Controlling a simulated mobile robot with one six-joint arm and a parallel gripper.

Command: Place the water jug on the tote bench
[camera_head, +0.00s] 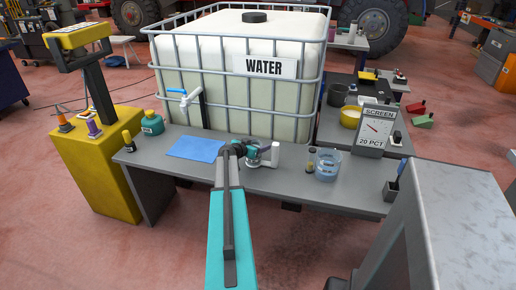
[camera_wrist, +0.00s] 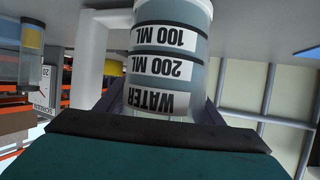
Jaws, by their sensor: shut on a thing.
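The water jug (camera_wrist: 168,68) fills the middle of the wrist view, which shows it upside down; it has "WATER", "200 ML" and "100 ML" labels and a white handle (camera_wrist: 92,55). My gripper (camera_wrist: 163,108) is shut on it, one finger on each side. In the head view my gripper (camera_head: 246,150) is over the middle of the grey tote bench (camera_head: 225,178), in front of the big white water tote (camera_head: 240,100). The jug there (camera_head: 266,155) is partly hidden by my gripper. I cannot tell whether its base touches the bench.
On the bench, a blue mat (camera_head: 196,148) lies left of the jug; a small vial (camera_head: 311,160), a clear beaker (camera_head: 327,166) and a "SCREEN 20 PCT" sign (camera_head: 372,132) stand right. A teal bottle (camera_head: 152,123) is at the left end. The tote's tap (camera_head: 184,98) overhangs the bench.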

